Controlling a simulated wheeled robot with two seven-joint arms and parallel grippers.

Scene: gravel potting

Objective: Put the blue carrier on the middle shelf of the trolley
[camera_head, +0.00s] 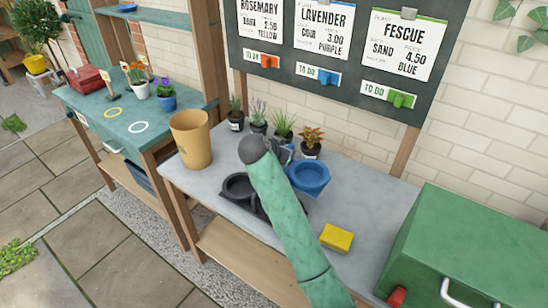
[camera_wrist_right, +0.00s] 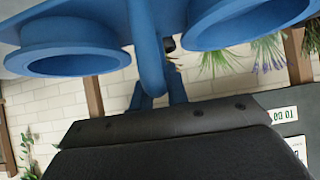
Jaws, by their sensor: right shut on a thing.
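The blue carrier (camera_head: 309,175) shows in the head view as one round ring just right of my right forearm. The rest of it is hidden behind my arm. In the right wrist view the blue carrier (camera_wrist_right: 75,47) fills the top, with two rings and a handle between them. My right gripper (camera_head: 280,154) is shut on the carrier, over the grey bench. Its fingertips are mostly hidden in both views. I cannot tell how far the carrier is above the bench. My left gripper is not in view. I see no trolley that I can make out.
A black carrier (camera_head: 240,186) stands on the grey bench (camera_head: 355,200), partly behind my arm. A tan pot (camera_head: 189,138), several potted plants (camera_head: 283,124) and a yellow sponge (camera_head: 337,238) are around it. A green box (camera_head: 470,235) stands at the right. Paving (camera_head: 100,250) is clear at left.

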